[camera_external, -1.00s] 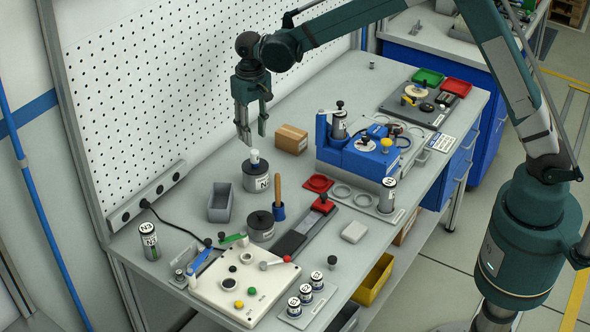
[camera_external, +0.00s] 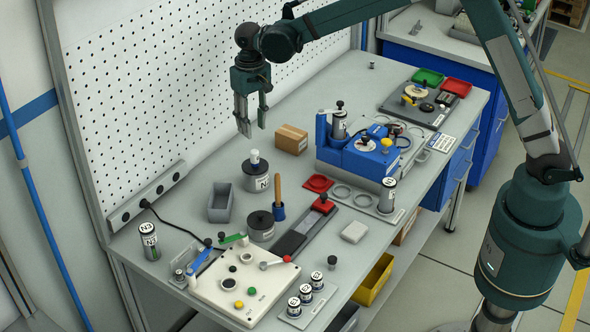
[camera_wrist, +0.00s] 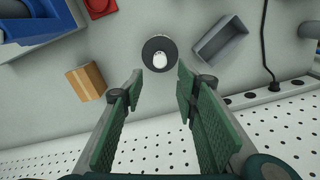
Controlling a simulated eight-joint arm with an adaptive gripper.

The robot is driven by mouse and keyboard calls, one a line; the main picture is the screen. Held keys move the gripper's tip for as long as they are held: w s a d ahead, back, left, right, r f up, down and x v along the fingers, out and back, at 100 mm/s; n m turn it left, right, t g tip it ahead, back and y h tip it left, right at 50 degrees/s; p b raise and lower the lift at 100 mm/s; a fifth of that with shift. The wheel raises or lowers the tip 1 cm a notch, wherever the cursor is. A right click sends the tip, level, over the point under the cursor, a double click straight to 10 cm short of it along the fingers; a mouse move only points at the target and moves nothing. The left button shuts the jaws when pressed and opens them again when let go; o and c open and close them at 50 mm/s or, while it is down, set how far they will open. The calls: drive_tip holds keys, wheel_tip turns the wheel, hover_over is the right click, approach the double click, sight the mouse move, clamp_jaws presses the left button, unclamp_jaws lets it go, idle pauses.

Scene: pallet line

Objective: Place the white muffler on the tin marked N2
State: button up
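The white muffler (camera_external: 254,156) is a small pale cylinder standing upright on the dark top of a grey tin (camera_external: 257,182). In the wrist view the muffler (camera_wrist: 160,60) sits near the middle of the tin's dark round top (camera_wrist: 149,44). My gripper (camera_external: 252,130) is open and empty above the tin, its fingers apart from the muffler. The wrist view shows both fingers (camera_wrist: 160,72) spread, with clear space between them.
A grey open bin (camera_external: 221,203) stands left of the tin, and a cardboard box (camera_external: 291,139) to its right. A wooden-handled tool (camera_external: 278,192) and a dark-lidded tin (camera_external: 260,228) stand in front. The perforated wall panel (camera_external: 170,80) is close behind. A blue fixture (camera_external: 350,158) stands farther right.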

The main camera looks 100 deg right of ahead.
drive_tip(key=s+a+r+n+t, duration=0.1)
drive_tip(key=s+a+r+n, duration=0.1)
drive_tip(key=s+a+r, duration=0.5)
drive_tip(key=s+a+r+n+t, duration=0.15)
drive_tip(key=a+r, duration=0.25)
drive_tip(key=a, duration=0.7)
drive_tip(key=s+a+r+n+t, duration=0.1)
drive_tip(key=s+a+r+n, duration=0.1)
drive_tip(key=s+a+r, duration=0.5)
drive_tip(key=s+a+f+n+t, duration=0.2)
drive_tip(key=s+a+n, duration=0.1)
drive_tip(key=s+a, duration=0.7)
drive_tip(key=s+a+f+n+t, duration=0.1)
drive_tip(key=s+a+n, duration=0.3)
drive_tip(key=s+a, duration=0.6)
drive_tip(key=shift+s+f+t, duration=0.35)
drive_tip(key=shift+s+f, duration=0.2)
drive_tip(key=shift+f, duration=0.35)
